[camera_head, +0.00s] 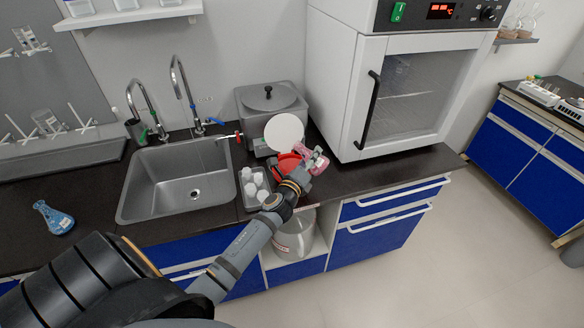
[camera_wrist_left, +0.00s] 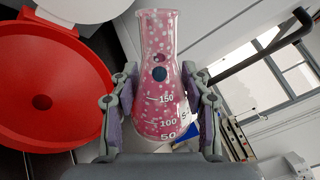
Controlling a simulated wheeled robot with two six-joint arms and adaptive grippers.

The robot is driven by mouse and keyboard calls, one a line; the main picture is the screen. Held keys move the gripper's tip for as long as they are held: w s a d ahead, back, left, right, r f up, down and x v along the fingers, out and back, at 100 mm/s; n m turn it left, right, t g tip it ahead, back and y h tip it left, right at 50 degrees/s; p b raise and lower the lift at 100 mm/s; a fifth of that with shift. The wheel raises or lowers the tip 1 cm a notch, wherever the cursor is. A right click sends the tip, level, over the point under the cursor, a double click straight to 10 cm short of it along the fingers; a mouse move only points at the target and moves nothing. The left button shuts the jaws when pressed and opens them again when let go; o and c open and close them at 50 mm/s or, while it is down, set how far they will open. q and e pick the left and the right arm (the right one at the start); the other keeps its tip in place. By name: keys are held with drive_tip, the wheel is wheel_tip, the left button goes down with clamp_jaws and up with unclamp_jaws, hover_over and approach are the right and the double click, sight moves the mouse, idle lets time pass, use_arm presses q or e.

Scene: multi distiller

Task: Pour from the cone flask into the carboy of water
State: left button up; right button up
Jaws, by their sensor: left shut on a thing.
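My left gripper (camera_head: 313,163) is shut on a clear cone flask with bubbly pink liquid, at the counter's front edge. In the left wrist view the flask (camera_wrist_left: 158,65) sits between both fingers (camera_wrist_left: 160,92), with its mouth toward the top of the picture. A red funnel (camera_head: 286,164) is just left of the gripper; the wrist view shows its wide bowl (camera_wrist_left: 45,75) beside the flask, apart from it. A pale, labelled vessel (camera_head: 293,240), perhaps the carboy, stands in the open bay below; its top is partly hidden by my arm. My right gripper is not in view.
A steel sink (camera_head: 180,182) with two taps is left of the funnel, next to a tray of white-capped bottles (camera_head: 254,186). A metal distiller (camera_head: 272,105) stands behind, and a white oven (camera_head: 400,85) to the right.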

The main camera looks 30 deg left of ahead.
use_arm(q)
drive_tip(key=shift+d+f+n+b, duration=0.2)
drive_tip(key=shift+n+b, duration=0.3)
drive_tip(key=shift+n, duration=0.2)
drive_tip(key=shift+f+n+b, duration=0.3)
drive_tip(key=shift+n+b, duration=0.5)
drive_tip(key=shift+n, duration=0.3)
idle(0.4)
drive_tip(key=shift+r+n, duration=0.5)
drive_tip(key=shift+n, duration=0.3)
drive_tip(key=shift+c, duration=0.2)
drive_tip(key=shift+a+f+n+b, duration=0.1)
drive_tip(key=shift+f+n+b, duration=0.15)
drive_tip(key=shift+n+b, duration=0.35)
drive_tip(key=shift+a+f+n+b, duration=0.15)
drive_tip(key=shift+n+b, duration=0.25)
drive_tip(key=shift+n, duration=0.4)
idle(3.4)
